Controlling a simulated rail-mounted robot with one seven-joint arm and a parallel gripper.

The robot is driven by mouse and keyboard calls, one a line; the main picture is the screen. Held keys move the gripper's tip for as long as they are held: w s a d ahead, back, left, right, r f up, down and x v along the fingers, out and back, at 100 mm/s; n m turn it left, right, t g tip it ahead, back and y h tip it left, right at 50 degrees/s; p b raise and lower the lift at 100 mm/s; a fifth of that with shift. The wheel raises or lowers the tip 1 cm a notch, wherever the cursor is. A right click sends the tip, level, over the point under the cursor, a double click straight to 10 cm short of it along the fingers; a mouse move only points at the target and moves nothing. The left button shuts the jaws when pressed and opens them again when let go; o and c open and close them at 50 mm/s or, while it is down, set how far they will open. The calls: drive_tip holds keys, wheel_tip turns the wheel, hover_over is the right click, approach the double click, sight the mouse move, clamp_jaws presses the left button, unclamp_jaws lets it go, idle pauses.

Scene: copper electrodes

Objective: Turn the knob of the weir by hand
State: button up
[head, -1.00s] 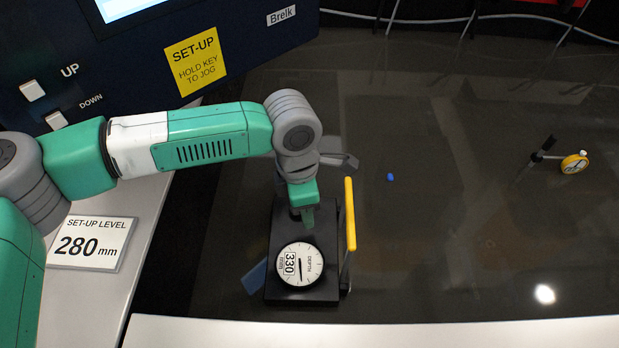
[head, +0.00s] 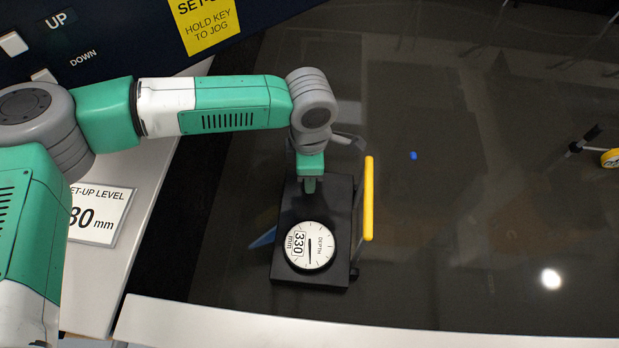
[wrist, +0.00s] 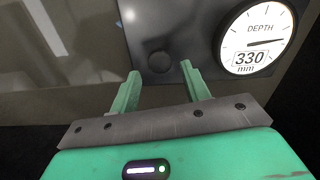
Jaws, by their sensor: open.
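The weir is a black box (head: 340,205) with a yellow handle bar (head: 369,198) along its right side. Its round white depth gauge (head: 309,246) reads 330 mm, and this dial (wrist: 257,37) also shows in the wrist view. In the wrist view the round black knob (wrist: 158,63) stands on the black plate (wrist: 195,25), left of the dial. My gripper (wrist: 160,69) is open, its two green fingers apart with the knob seen between and just beyond their tips; contact cannot be told. In the head view my gripper (head: 309,187) is over the box's upper part and hides the knob.
A dark panel with UP (head: 13,43) and DOWN keys stands at upper left. A set-up level sign (head: 97,217), partly hidden by my arm, lies on the light ledge. A small blue thing (head: 413,155) and a yellow-rimmed dial (head: 611,158) are to the right. A pale edge (head: 400,335) runs in front.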

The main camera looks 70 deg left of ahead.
drive_tip(key=shift+f+b, duration=0.7)
drive_tip(key=shift+f, duration=0.75)
drive_tip(key=c, duration=0.7)
drive_tip(key=shift+c, duration=0.2)
